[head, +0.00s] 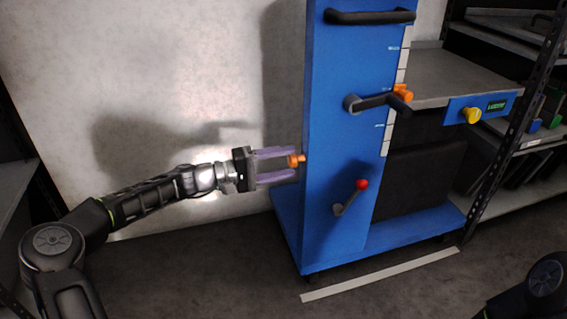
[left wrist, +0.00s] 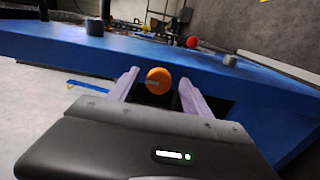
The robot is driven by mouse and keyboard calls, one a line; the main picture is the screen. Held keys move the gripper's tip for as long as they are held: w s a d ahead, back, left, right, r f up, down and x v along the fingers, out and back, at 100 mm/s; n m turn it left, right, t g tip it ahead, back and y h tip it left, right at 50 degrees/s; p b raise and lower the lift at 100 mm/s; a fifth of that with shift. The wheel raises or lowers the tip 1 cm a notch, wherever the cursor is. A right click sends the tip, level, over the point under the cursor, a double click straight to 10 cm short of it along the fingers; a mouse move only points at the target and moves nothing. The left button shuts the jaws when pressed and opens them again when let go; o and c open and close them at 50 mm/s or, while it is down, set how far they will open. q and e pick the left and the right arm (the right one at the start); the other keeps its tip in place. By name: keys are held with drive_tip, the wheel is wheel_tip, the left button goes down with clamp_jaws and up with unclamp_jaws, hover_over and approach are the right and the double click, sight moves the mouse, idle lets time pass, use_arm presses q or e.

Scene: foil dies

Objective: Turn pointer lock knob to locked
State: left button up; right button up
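A round orange knob (head: 294,161) sticks out from the left side of the blue lift column (head: 338,140); I take it as the pointer lock knob. In the left wrist view the orange knob (left wrist: 158,80) shows a pale line across its face. My left gripper (head: 278,163) is open, with its purple fingers on either side of the knob. In the left wrist view the left gripper (left wrist: 158,95) shows a gap between each finger and the knob. An orange pointer (head: 403,91) sits at the white scale (head: 389,130). My right gripper is out of view.
The column has a black top handle (head: 370,16), a black crank (head: 378,102) and a red-tipped lever (head: 361,185). A grey platform (head: 455,76) with a yellow knob (head: 472,115) and green display stands right. Shelving (head: 515,120) is beyond it. Floor at the left is clear.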

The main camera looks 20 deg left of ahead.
use_arm(q)
drive_tip(key=shift+a, duration=0.1)
drive_tip(key=p+v, duration=0.2)
drive_tip(key=v, duration=0.5)
drive_tip(key=shift+s+a, duration=0.25)
